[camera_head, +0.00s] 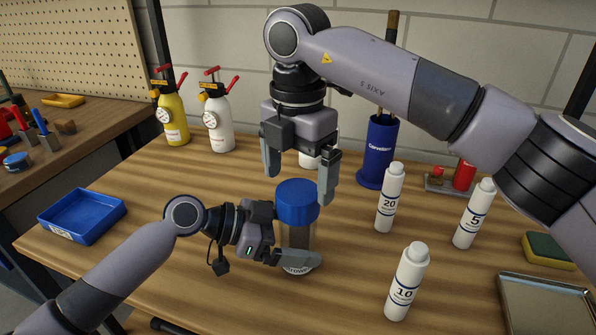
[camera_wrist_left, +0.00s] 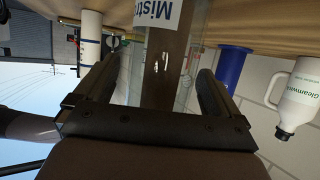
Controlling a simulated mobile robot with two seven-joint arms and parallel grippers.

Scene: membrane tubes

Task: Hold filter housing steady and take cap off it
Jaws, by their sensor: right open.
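The filter housing (camera_head: 296,237) is a clear upright tube with a dark core, standing on the wooden table. Its blue cap (camera_head: 297,205) is on top. The left wrist view shows the housing (camera_wrist_left: 165,65) between the two fingers (camera_wrist_left: 160,75). My right gripper (camera_head: 298,187) points down from above, open, its fingers apart on either side of the cap's top. No firm contact with the cap can be made out.
White bottles marked 20 (camera_head: 389,200), 5 (camera_head: 474,215) and 10 (camera_head: 406,284) stand to the right. A blue holder (camera_head: 376,150) is behind. A blue tray (camera_head: 82,216) lies at left, a metal tray (camera_head: 546,300) at front right. Yellow (camera_head: 172,115) and white (camera_head: 217,120) sprayers stand at the back.

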